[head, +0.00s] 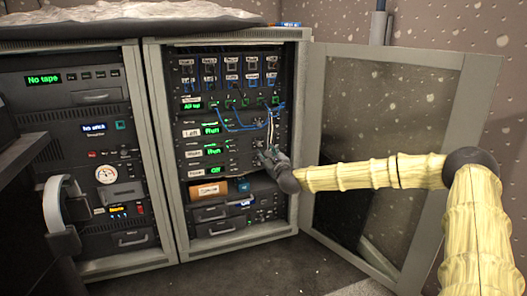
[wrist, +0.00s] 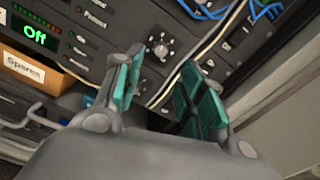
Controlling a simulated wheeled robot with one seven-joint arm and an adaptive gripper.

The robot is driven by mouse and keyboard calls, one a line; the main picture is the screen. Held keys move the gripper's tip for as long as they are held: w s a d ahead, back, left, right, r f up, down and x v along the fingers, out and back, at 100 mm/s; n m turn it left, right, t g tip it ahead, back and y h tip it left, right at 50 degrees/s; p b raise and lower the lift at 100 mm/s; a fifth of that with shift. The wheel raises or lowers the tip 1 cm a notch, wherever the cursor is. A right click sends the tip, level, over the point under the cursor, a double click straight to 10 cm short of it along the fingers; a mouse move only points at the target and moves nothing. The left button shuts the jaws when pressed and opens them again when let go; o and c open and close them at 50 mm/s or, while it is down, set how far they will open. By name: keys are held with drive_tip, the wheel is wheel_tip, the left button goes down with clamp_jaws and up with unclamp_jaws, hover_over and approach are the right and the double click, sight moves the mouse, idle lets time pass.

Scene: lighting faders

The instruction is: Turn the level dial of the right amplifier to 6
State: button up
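The amplifiers are stacked in the right-hand rack in the head view. The right amplifier (head: 213,152) has a lit green display, below the left amplifier (head: 211,131) and above the spare one (head: 215,169), which reads "Off". My gripper (head: 266,155) is at the right side of these panels. In the wrist view my gripper (wrist: 162,68) is open, its teal-padded fingers apart with nothing between the pads. A round grey dial (wrist: 161,48) with tick marks shows just beyond the fingertips, apparently on the right amplifier. I cannot read its setting. The spare amplifier's display (wrist: 35,36) shows at left.
Blue and white cables (head: 240,122) hang near the dials; a pale cable crosses beside my fingers. An orange box (head: 208,190) sits below the amplifiers. The rack's glazed door (head: 385,135) stands open at right. Another rack (head: 85,155) stands at left.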

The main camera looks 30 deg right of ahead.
drive_tip(key=shift+v, duration=2.3)
